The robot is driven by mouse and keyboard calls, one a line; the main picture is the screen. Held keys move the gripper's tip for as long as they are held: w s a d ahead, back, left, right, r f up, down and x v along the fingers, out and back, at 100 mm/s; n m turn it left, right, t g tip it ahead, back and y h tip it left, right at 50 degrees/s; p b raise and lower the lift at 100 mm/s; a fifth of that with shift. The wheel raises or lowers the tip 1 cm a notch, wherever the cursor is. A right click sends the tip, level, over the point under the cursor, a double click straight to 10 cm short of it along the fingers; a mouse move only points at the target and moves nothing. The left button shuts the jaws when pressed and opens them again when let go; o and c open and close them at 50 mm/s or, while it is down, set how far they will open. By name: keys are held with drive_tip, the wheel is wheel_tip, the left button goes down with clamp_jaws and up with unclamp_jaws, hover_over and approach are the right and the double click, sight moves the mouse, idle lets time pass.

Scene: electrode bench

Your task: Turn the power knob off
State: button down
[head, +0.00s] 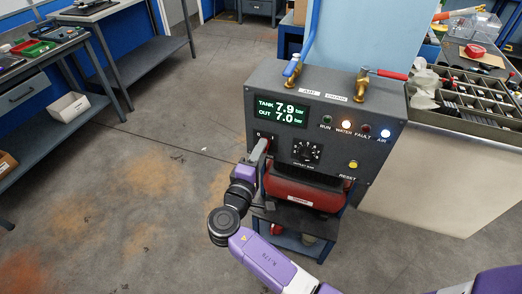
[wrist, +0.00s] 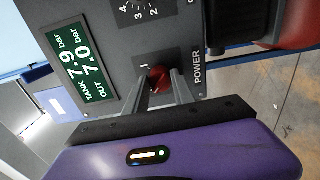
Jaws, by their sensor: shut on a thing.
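The power knob (wrist: 160,77) is red and sits on the dark control panel, beside the printed word POWER in the wrist view. My gripper (wrist: 161,82) is shut on the knob, with one finger on each side of it. In the head view my gripper (head: 259,150) reaches the lower left of the panel (head: 345,125), and the knob is mostly hidden there behind it. The knob's exact pointing direction is hard to tell.
A display (head: 281,111) reads TANK 7.9 bar and OUT 7.0 bar. A black dial (head: 306,152) is right of my gripper. The WATER (head: 346,124) and AIR (head: 385,133) lamps are lit. A red unit (head: 303,190) sits below the panel. Open floor lies left.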

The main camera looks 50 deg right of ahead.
drive_tip(key=c, duration=1.1)
unclamp_jaws()
drive_tip(key=shift+o, duration=0.2)
drive_tip(key=shift+a, duration=0.15)
drive_tip(key=v, duration=0.7)
drive_tip(key=shift+a+b, duration=0.25)
drive_tip(key=shift+b, duration=0.1)
